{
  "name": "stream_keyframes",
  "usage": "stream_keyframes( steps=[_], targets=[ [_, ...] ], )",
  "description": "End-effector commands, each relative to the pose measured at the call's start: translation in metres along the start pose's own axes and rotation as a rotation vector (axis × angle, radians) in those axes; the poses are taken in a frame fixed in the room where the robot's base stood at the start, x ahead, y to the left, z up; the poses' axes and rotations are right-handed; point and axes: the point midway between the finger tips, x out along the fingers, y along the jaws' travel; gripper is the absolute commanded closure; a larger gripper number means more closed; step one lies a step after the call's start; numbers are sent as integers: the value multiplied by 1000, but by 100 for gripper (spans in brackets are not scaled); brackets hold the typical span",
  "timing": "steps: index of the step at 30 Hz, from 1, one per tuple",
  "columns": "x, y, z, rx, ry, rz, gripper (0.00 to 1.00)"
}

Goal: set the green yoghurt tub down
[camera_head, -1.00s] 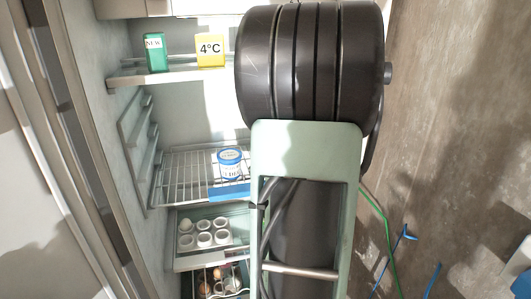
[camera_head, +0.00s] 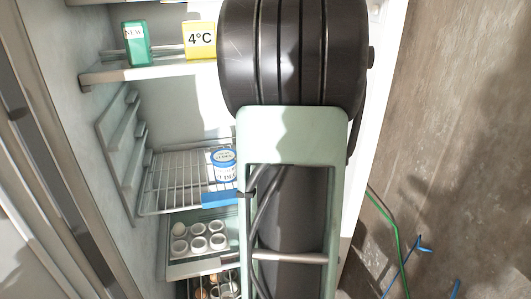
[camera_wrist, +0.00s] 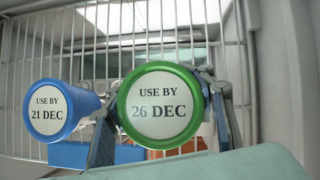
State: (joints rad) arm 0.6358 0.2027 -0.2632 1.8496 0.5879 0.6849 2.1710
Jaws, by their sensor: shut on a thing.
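The green yoghurt tub (camera_wrist: 161,105) shows its round lid, marked "USE BY 26 DEC", in the wrist view. My gripper (camera_wrist: 163,112) has one finger on each side of it and is shut on it. Wire shelf bars show around it, but I cannot tell whether its base touches the shelf. A blue tub (camera_wrist: 62,110), marked "USE BY 21 DEC", is just left of the held tub; it also stands on the wire shelf (camera_head: 170,185) in the head view (camera_head: 224,165). There my arm hides the green tub and my gripper.
A green carton (camera_head: 137,43) and a yellow "4°C" box (camera_head: 200,40) stand on the shelf above. An egg tray (camera_head: 200,238) is below. A blue strip (camera_head: 222,199) is at the wire shelf's front. The wire shelf left of the blue tub is bare.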

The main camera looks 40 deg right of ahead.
Motion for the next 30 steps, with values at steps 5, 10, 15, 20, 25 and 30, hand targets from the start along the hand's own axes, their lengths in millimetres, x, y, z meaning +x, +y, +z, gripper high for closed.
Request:
stream_keyframes(
  steps=[5, 10, 15, 20, 25, 30],
  targets=[
    [15, 5, -7, 4, -1, -3, 82],
    [13, 6, -6, 5, 0, -3, 82],
    [15, 6, -7, 5, 0, -3, 82],
    [16, 6, -8, 4, 0, -3, 42],
    [16, 6, -8, 5, 0, -3, 32],
    [16, 6, -8, 5, 0, -3, 32]
  ],
)
